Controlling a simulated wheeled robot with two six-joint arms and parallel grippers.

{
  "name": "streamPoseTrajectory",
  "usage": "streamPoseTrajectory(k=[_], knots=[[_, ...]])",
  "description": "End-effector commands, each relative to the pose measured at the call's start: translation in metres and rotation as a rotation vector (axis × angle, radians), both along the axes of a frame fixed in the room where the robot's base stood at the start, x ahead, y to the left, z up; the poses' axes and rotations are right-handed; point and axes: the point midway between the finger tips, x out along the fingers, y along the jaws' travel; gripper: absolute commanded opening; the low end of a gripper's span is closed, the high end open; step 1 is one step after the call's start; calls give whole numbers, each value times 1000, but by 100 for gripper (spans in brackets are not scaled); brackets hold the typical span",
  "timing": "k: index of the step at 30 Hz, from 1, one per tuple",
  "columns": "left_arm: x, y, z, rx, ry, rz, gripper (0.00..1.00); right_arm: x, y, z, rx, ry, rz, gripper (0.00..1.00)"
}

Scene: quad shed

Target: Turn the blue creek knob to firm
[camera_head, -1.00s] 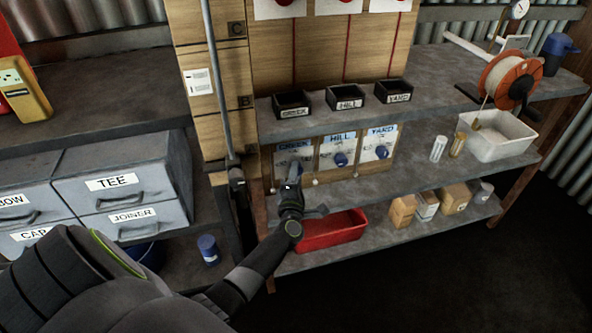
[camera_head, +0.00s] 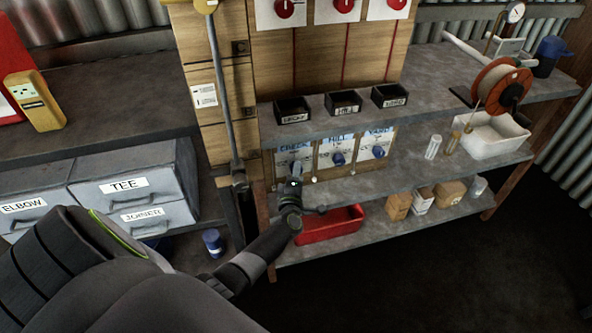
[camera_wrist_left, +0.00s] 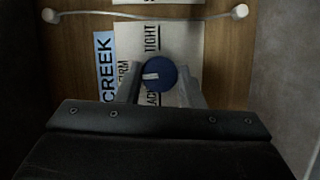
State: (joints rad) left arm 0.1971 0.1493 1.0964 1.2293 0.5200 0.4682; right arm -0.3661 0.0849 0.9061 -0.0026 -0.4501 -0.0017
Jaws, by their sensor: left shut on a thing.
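The blue creek knob (camera_wrist_left: 158,75) sits on a white card beside a blue CREEK label (camera_wrist_left: 105,67). Its short white mark lies on the left side in the left wrist view, facing about toward the word FIRM (camera_wrist_left: 125,75). TIGHT is printed above the knob in that view, and SLACK is partly covered below. My left gripper (camera_wrist_left: 160,90) is shut on the knob, one finger on each side. In the head view my left gripper (camera_head: 296,172) reaches the creek card (camera_head: 283,160) and largely hides its knob. My right gripper is not in view.
The hill knob (camera_head: 338,158) and yard knob (camera_head: 378,152) stand to the right on their own cards. A white cord (camera_wrist_left: 150,16) runs beside the card. A red bin (camera_head: 335,224) is on the shelf below, and black trays (camera_head: 342,103) are above.

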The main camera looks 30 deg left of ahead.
Motion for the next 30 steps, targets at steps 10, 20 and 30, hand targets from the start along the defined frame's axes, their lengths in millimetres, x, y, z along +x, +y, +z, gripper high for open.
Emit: streamPoseTrajectory(k=[10,20,30], knots=[[0,-1,1,32,41,-1,11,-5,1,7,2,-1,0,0],[0,-1,-1,40,50,-1,11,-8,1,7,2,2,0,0],[0,-1,-1,40,50,-1,44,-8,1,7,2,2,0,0]])
